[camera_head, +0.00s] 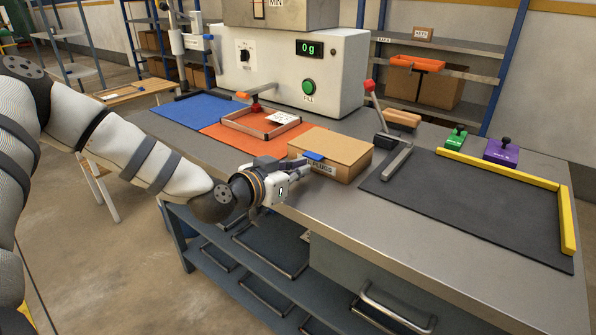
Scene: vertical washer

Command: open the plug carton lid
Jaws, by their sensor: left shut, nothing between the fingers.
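The plug carton (338,152) is a brown cardboard box with a flat lid that looks closed. It stands on the grey workbench near the front edge, with a blue tab (314,155) at its left front and a printed label on its front side. My left gripper (303,172) is shut and empty, at the carton's left front side, close to the label and just below the blue tab. I cannot tell whether the fingers touch the carton. My right gripper is not in view.
A white filling machine (297,70) stands behind the carton. A framed tray (232,123) lies on the orange mat to the left. A lever with a red knob (369,86) stands right of the carton. A black mat (470,205) with yellow rails (495,167) lies at right, mostly clear.

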